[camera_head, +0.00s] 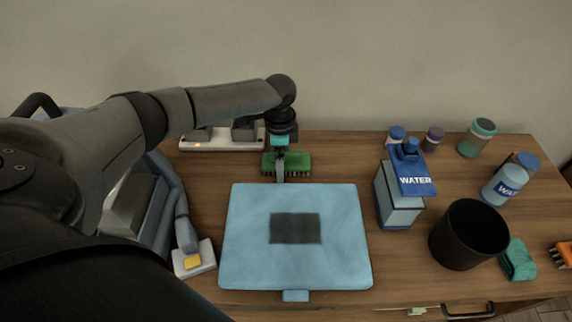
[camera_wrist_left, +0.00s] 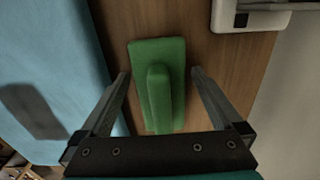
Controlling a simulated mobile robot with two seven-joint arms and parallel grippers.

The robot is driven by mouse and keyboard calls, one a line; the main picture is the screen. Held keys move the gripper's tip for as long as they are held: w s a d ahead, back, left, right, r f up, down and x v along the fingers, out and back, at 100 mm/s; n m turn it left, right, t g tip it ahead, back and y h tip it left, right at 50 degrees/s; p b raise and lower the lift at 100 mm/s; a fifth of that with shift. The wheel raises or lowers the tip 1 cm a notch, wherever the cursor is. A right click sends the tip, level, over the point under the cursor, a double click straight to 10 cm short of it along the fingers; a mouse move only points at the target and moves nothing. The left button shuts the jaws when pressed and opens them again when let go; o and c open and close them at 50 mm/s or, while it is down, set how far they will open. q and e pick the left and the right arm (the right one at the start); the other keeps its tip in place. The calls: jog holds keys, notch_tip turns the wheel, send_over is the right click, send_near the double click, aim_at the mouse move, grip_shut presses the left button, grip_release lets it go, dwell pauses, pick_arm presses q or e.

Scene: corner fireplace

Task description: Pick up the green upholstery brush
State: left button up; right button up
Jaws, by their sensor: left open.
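The green upholstery brush (camera_head: 298,163) lies on the wooden table in the head view, behind the blue mat, with dark bristles along its front edge. In the left wrist view the brush (camera_wrist_left: 172,62) shows its green block and raised handle. My left gripper (camera_head: 280,172) is over the brush, pointing down. In the left wrist view its two fingers (camera_wrist_left: 158,74) are apart, one on each side of the brush, with visible gaps to it. The gripper is open and holds nothing. My right gripper is not in view.
The light blue mat (camera_head: 342,215) with a dark patch lies in front of the brush. A white power strip (camera_head: 222,146) is behind left. A blue-and-grey water carton (camera_head: 401,205), a black bin (camera_head: 469,234) and several jars stand right. A white block (camera_head: 196,260) is front left.

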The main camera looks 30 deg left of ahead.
pick_arm(q)
jog(key=c, duration=1.5)
notch_tip(320, 180, up, 20)
jog(key=p, duration=0.5)
jog(key=shift+c, duration=0.2)
